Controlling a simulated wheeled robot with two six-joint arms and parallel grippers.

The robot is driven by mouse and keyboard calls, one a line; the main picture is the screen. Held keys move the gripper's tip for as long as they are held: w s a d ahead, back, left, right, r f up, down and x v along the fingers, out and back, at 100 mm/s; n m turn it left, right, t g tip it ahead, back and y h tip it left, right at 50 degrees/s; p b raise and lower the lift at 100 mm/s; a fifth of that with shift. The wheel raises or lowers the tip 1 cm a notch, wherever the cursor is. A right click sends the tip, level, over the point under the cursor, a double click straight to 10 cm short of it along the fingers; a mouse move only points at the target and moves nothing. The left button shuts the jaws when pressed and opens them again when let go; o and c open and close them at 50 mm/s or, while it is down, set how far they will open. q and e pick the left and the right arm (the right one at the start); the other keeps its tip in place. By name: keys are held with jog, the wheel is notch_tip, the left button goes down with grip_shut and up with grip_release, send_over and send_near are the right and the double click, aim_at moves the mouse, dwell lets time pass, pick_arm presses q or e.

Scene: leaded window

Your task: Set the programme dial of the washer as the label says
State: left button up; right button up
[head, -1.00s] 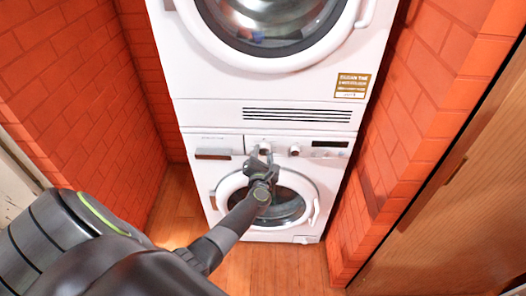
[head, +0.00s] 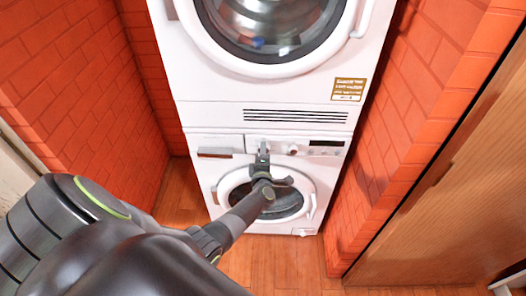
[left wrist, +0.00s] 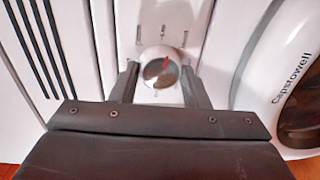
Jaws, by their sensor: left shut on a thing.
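The washer (head: 225,170) is the lower of two stacked white machines. My left gripper (head: 263,149) reaches up to its control panel and hides the programme dial in the head view. In the left wrist view the round silvery dial (left wrist: 160,72) sits between the two fingers of my left gripper (left wrist: 160,85), which is shut on it. A red mark on the dial points up and slightly right in that view. Small markings around it are too blurred to read. A gold and white label (head: 348,88) is on the upper machine; its text is unreadable. My right gripper is not in view.
A second small knob (head: 293,150) and a dark display (head: 326,143) are right of the gripper. The washer's round door (head: 228,185) is below. A vent grille (head: 297,115) is above. Orange brick walls (head: 85,100) stand close on both sides.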

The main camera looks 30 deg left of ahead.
pick_arm(q)
jog(key=shift+d+f+m+y+p, duration=0.1)
jog(key=shift+m+y+p, duration=0.45)
jog(key=shift+m, duration=2.45)
jog(key=shift+h, duration=0.25)
jog(key=o, duration=1)
jog(key=shift+c, duration=0.2)
jog(key=shift+s+p, duration=0.1)
jog(key=shift+p, duration=0.2)
jog(key=v, duration=1.7)
jog(key=shift+d+p, duration=0.15)
jog(key=shift+p, duration=0.3)
